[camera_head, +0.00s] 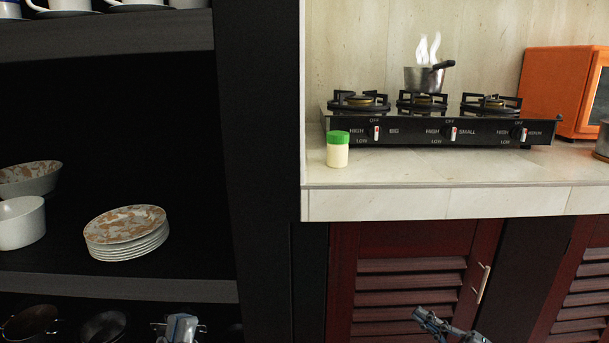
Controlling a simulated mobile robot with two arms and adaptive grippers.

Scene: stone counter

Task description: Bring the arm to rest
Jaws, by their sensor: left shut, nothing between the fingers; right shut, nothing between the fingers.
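My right gripper (424,317) shows at the bottom, right of the middle, in front of the louvred cabinet door. It is shut and empty, and points up and to the left. The rest of both arms lies mostly below the picture.
A stone counter (430,203) carries a black stove (400,129) with a steaming pot (422,79), a green-lidded jar (338,155) and an orange oven (555,90). The dark shelf (120,286) holds stacked plates (127,230), bowls and pans. A door handle (482,284) is near my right gripper.

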